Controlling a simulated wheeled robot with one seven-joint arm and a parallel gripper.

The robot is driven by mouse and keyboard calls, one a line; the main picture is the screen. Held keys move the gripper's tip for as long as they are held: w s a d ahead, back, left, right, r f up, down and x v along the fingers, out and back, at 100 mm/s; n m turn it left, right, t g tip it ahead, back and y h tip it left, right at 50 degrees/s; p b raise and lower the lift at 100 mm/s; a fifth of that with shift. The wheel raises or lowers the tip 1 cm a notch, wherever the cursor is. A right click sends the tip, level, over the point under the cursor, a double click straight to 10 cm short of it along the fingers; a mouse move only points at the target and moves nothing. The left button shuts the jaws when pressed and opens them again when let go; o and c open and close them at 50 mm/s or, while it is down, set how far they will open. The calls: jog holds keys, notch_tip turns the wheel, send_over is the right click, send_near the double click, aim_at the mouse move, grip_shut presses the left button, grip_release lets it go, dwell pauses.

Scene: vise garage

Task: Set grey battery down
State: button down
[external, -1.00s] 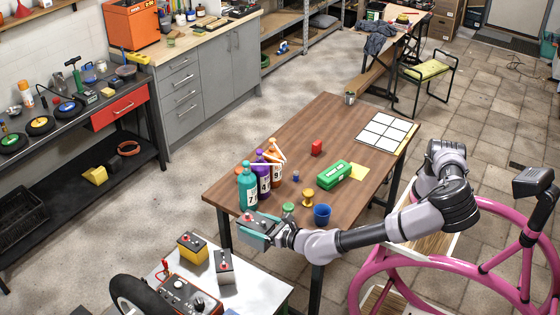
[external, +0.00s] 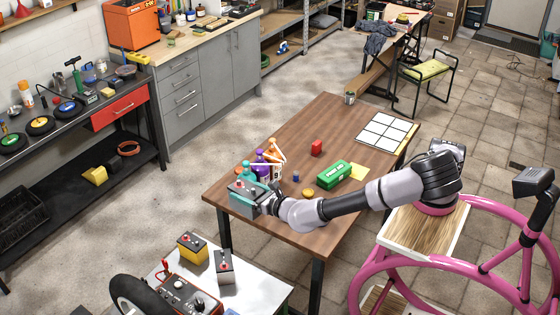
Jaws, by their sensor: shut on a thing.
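My gripper (external: 246,197), with teal fingers, is shut on a grey battery (external: 249,185) with a red terminal on top. It holds the battery over the near left part of the brown wooden table (external: 285,232), just in front of the bottles. I cannot tell whether the battery touches the tabletop. The fingers hide much of its sides.
Teal (external: 245,170), purple (external: 261,165) and orange (external: 275,165) bottles stand close behind the held battery, partly hidden.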

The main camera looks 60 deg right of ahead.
jog(key=w+d+m+g+h, duration=0.1)
jog(key=w+d+m+h, duration=0.15)
jog(key=w+d, duration=0.95)
jog(key=w+d+m+g+h, duration=0.1)
jog(key=w+d+m+h, duration=0.15)
jog(key=w+d, duration=0.95)
jog(key=d+m+g+h, duration=0.3)
jog(key=d+h, duration=0.2)
jog(key=d, duration=3.2)
jog(key=shift+w+a+f, duration=0.15)
jog(key=shift+f, duration=4.4)
jog(key=shift+w+a+f, duration=0.1)
jog(key=shift+w+f, duration=0.05)
jog(key=shift+f, duration=4.45)
jog(key=shift+w+a+f, duration=0.15)
jog(key=shift+f, duration=4.4)
jog(key=shift+f, duration=0.1)
jog(key=shift+c, duration=0.2)
grip_release()
jog(key=shift+s+f, duration=0.1)
jog(key=shift+f, duration=0.05)
jog(key=shift+o, duration=0.2)
